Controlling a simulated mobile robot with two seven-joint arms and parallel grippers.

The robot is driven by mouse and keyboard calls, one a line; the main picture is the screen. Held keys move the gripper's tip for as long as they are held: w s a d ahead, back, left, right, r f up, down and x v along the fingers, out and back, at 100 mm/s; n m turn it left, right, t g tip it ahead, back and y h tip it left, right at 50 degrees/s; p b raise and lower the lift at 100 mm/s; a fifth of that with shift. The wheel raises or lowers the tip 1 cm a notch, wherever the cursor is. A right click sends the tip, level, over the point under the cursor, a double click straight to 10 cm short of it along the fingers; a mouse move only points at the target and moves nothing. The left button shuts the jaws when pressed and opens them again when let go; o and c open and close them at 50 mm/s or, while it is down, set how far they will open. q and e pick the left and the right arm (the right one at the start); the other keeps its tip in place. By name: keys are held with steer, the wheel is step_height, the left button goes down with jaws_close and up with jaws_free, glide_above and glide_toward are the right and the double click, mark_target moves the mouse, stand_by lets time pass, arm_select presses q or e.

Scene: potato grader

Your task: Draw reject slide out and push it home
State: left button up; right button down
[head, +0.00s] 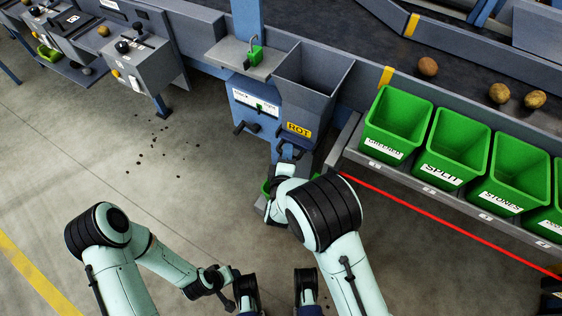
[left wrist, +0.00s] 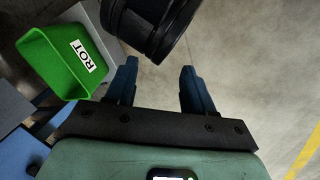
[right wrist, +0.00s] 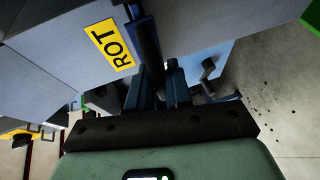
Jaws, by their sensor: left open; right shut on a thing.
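The grey ROT chute (head: 315,75) with a yellow label stands in the upper middle of the head view. A dark bar (right wrist: 147,40) beside it, apparently the reject slide's handle, runs between my right gripper's fingers. My right gripper (head: 287,150) is shut on it, and its fingers also show in the right wrist view (right wrist: 157,85). The slide's body is not clearly visible. A second black handle (head: 245,127) sits to the left, under a blue panel. My left gripper (left wrist: 158,85) is open and empty above the floor, away from the chute.
A green ROT bin (left wrist: 65,62) stands below the chute, mostly hidden by my right arm in the head view. Green bins, including SPLIT (head: 450,148), line a shelf at right. Potatoes (head: 428,66) lie on the conveyor. Open floor with dark crumbs lies at left.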

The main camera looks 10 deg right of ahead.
steer(key=shift+w+d+r, duration=0.1)
steer(key=c, duration=1.1)
jaws_free()
steer(key=shift+w, duration=0.1)
arm_select(q)
steer(key=shift+g+h, duration=0.4)
steer(key=shift+g, duration=0.3)
steer(key=s+r+p, duration=0.1)
steer(key=s+d+r, duration=0.1)
steer(key=s+d+r+p, duration=0.1)
steer(key=s, duration=0.1)
steer(key=shift+r+p, duration=0.1)
steer(key=shift+p, duration=0.25)
arm_select(e)
steer(key=v, duration=1.3)
steer(key=shift+s, duration=0.3)
